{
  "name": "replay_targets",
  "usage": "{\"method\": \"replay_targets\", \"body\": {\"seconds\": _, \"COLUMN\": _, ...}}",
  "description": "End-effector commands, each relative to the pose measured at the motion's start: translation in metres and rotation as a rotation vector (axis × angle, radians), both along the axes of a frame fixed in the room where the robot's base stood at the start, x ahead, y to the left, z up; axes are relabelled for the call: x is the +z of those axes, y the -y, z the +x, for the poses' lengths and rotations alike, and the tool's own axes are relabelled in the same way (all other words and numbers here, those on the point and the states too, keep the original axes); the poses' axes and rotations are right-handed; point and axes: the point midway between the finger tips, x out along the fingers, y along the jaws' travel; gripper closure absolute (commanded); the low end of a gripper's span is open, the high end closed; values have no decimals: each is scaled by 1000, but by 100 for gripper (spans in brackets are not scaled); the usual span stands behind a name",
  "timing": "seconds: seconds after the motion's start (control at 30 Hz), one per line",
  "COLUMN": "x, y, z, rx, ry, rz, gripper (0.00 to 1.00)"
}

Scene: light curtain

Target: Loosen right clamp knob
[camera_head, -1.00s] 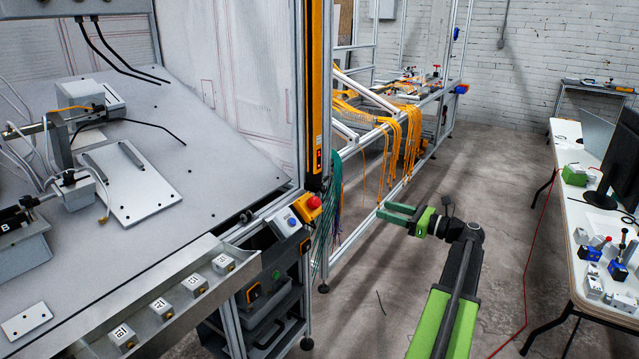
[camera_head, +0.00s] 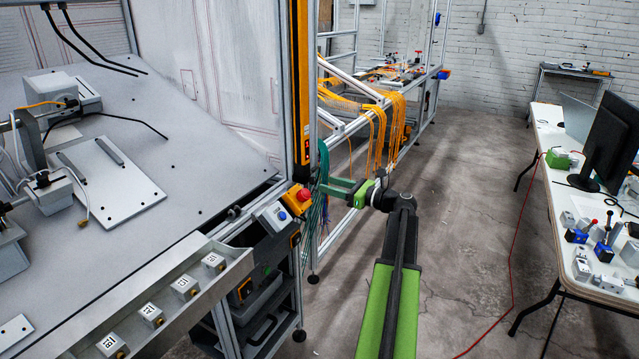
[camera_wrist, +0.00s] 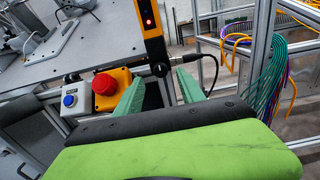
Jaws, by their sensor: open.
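My gripper (camera_head: 341,188) is open and empty, its green fingers pointing left toward the yellow light curtain post (camera_head: 300,90). In the wrist view, my gripper (camera_wrist: 160,73) has its two fingers on either side of the post's lower end. A small round black part (camera_wrist: 160,69) shows there between the fingertips, with a black cable beside it. I cannot tell whether it is the clamp knob or a cable fitting. Another small dark knob-like part (camera_head: 234,213) sits at the table's right edge. No contact with the gripper is visible.
A red emergency stop button (camera_head: 304,195) on a yellow box and a blue button (camera_head: 281,214) sit close left of my gripper. Orange cables (camera_head: 377,130) and green cables hang from the frame behind it. Open floor (camera_head: 465,190) lies right, before a white table (camera_head: 552,225).

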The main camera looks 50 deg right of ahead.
Motion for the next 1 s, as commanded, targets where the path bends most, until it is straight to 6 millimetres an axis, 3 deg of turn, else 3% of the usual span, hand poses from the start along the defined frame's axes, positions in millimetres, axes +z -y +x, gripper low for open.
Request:
{"method": "replay_targets", "body": {"seconds": 0.2, "x": 0, "y": -8, "z": 37, "rx": 0, "ry": 0, "rz": 0, "gripper": 54}}
{"method": "replay_targets", "body": {"seconds": 0.6, "x": 0, "y": -10, "z": 46, "rx": -3, "ry": 0, "rz": 0, "gripper": 54}}
{"method": "replay_targets", "body": {"seconds": 0.93, "x": 0, "y": -10, "z": 46, "rx": -3, "ry": 0, "rz": 0, "gripper": 97}}
{"method": "replay_targets", "body": {"seconds": 1.0, "x": 0, "y": -10, "z": 46, "rx": -3, "ry": 0, "rz": 0, "gripper": 100}}
